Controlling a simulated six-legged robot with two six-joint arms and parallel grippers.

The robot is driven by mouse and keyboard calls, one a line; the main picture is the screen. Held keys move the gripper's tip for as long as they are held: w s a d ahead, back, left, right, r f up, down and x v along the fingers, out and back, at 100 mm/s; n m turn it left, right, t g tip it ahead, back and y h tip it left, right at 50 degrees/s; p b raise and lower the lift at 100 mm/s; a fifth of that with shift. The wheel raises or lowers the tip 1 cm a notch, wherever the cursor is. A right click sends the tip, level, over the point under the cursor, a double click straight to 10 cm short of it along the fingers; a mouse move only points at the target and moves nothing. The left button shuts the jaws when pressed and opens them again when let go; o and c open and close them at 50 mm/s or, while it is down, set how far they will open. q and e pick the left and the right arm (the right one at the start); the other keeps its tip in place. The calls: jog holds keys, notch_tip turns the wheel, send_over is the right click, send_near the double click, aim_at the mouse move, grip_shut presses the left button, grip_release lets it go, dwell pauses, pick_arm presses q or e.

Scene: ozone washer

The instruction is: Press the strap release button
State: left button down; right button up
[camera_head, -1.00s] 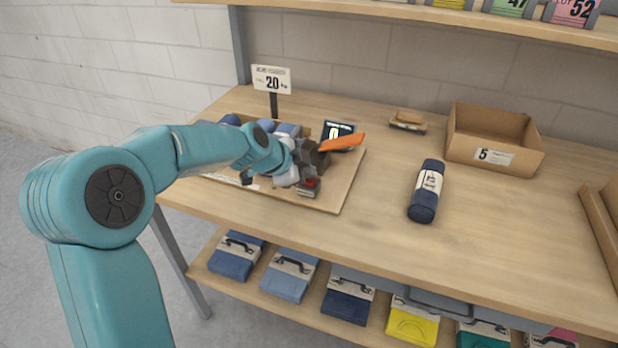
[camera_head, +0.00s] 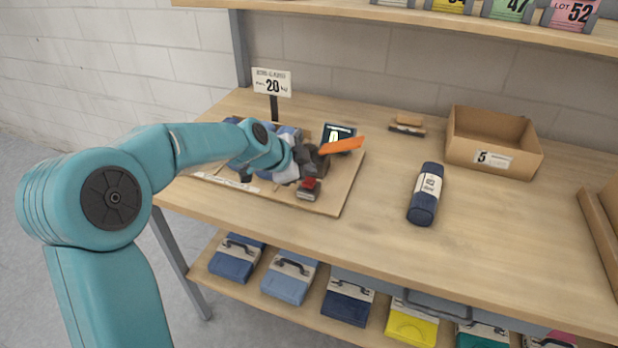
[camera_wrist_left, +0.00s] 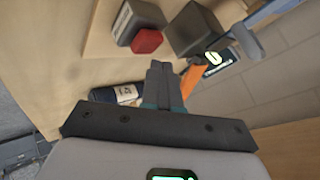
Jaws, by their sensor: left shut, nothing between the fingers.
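My left gripper (camera_head: 314,160) is shut and empty, just behind and above the button in the head view. In the left wrist view its closed fingertips (camera_wrist_left: 160,66) are close to the red button; whether they touch it I cannot tell. An orange lever (camera_head: 342,145) sticks out beside the gripper. My right gripper is not in view.
A display (camera_head: 338,133) and a 20 kg sign (camera_head: 271,83) stand at the board's back. Blue rolls (camera_head: 240,160) lie behind my arm. A navy roll (camera_head: 425,194) and a cardboard box (camera_head: 491,143) are on the right.

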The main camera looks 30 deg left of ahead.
aim_at(306, 183)
pick_arm(q)
jog(key=shift+r+p, duration=1.5)
jog(key=shift+r, duration=1.1)
jog(key=shift+f, duration=0.1)
